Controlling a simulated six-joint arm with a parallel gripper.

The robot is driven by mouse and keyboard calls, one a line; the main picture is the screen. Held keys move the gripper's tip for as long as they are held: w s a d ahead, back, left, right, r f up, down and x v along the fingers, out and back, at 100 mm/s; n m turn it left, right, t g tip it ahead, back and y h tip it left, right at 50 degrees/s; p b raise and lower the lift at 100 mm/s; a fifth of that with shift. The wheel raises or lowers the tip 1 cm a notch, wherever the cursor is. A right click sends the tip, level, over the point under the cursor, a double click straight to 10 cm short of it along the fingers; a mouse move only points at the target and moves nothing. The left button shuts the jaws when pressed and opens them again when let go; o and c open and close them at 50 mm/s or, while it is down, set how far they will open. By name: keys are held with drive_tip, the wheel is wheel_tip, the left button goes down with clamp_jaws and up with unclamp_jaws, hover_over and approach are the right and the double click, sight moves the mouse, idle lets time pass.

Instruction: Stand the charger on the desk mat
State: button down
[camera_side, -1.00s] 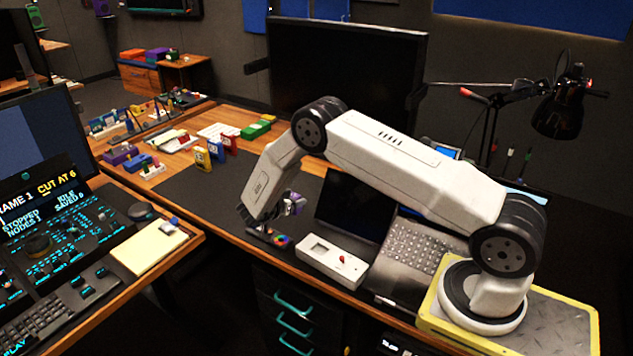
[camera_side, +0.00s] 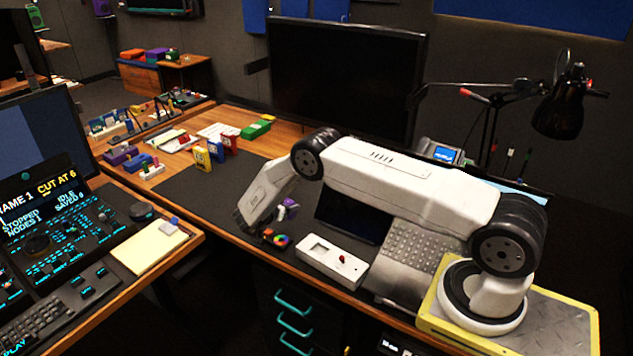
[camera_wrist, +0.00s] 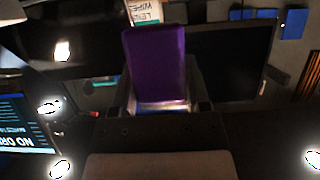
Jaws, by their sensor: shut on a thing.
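My gripper (camera_wrist: 163,92) is shut on a purple block-like thing, which I take to be the charger (camera_wrist: 157,62); it fills the middle of the wrist view between the dark fingers. In the side view a small purple part of it (camera_side: 289,205) shows beside my wrist; most of it and my fingers are hidden behind the arm. The dark desk mat (camera_side: 208,188) lies on the wooden desk, and my gripper is at its front right part. I cannot tell whether the charger touches the mat.
A coloured ring (camera_side: 280,241) lies close to my gripper. Upright coloured boxes (camera_side: 215,152) stand at the mat's back. The mat's left-middle is clear.

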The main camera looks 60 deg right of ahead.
drive_tip(key=shift+f, duration=1.4)
drive_tip(key=shift+f, duration=0.2)
drive_tip(key=shift+s+f, duration=0.15)
drive_tip(key=shift+f, duration=0.15)
